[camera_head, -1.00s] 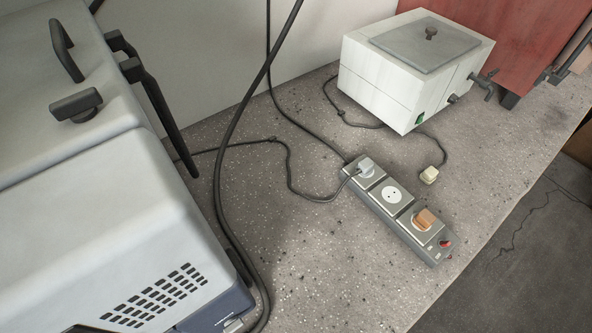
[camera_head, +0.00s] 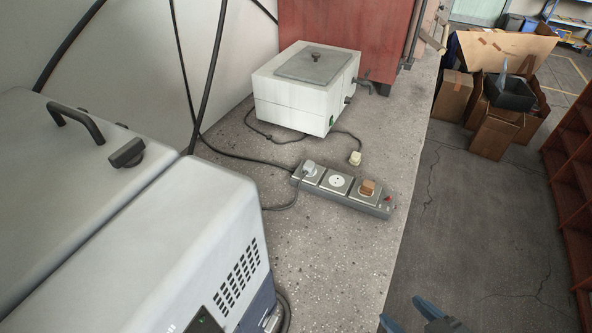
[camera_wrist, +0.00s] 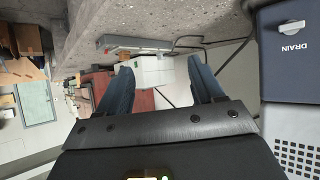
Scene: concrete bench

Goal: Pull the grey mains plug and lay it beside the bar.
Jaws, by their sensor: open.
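The grey mains plug (camera_head: 309,168) sits in the left-hand socket of the grey socket bar (camera_head: 345,200) on the bench, with a dark cable trailing from it. An orange-brown plug (camera_head: 367,187) is in the right-hand socket, near a red switch (camera_head: 389,200). My gripper (camera_head: 408,313) is partly in view at the bottom edge, off the bench front and well apart from the bar. In the wrist view my gripper (camera_wrist: 160,65) is open with nothing between its blue fingers. The bar (camera_wrist: 135,43) shows beyond them; the grey plug is not clear there.
A white lidded box (camera_head: 300,95) with a tap stands behind the bar. A large pale machine (camera_head: 170,250) fills the left. Bare bench lies in front of the bar. Cardboard boxes (camera_head: 495,135) stand beyond.

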